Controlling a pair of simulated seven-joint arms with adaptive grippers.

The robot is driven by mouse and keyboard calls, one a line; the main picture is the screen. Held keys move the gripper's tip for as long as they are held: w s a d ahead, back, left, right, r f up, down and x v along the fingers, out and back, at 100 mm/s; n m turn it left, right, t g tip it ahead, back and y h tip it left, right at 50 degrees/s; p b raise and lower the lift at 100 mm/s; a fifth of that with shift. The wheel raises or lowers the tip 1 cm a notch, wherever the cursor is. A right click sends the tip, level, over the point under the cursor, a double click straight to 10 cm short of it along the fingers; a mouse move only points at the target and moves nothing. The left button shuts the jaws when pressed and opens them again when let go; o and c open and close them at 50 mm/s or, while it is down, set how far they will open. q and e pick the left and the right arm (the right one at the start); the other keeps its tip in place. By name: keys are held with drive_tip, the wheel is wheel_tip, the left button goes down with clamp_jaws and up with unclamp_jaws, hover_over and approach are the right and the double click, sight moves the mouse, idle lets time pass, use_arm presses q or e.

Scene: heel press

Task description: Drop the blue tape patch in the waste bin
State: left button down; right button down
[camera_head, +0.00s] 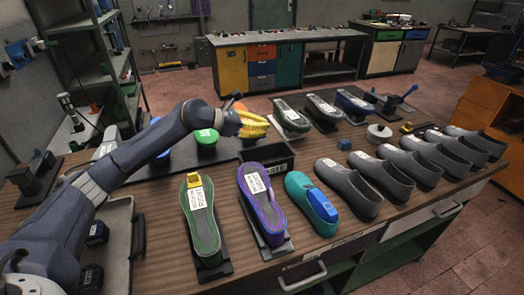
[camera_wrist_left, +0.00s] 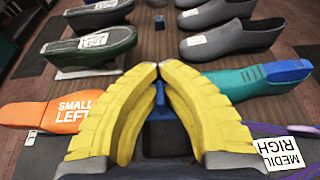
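My left gripper (camera_head: 268,124), with yellow ribbed fingers, is above the work table, over the back edge of the small black waste bin (camera_head: 266,162). In the left wrist view its fingertips (camera_wrist_left: 158,68) come together. A small blue piece, the blue tape patch (camera_wrist_left: 160,94), shows between the fingers just below the tips. The gripper hides it in the head view. The bin (camera_wrist_left: 166,138) shows beneath the fingers in the left wrist view, partly covered by them; its inside is dark. My right gripper is in neither view.
A purple-rimmed sole (camera_head: 262,205), a green sole (camera_head: 206,225) and a teal shoe (camera_head: 304,195) with a blue block stand in front of the bin. Several grey shoes (camera_head: 350,188) line the right. An orange sole (camera_wrist_left: 50,112) lies left of the bin in the wrist view.

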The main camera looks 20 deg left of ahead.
use_arm(q)
drive_tip(key=shift+f, duration=4.65)
drive_tip(key=shift+f, duration=0.6)
drive_tip(key=c, duration=2.1)
unclamp_jaws()
drive_tip(key=o, duration=0.5)
drive_tip(key=shift+r, duration=0.1)
drive_tip(key=shift+r, duration=0.2)
drive_tip(key=v, duration=1.2)
drive_tip(key=shift+r, duration=0.25)
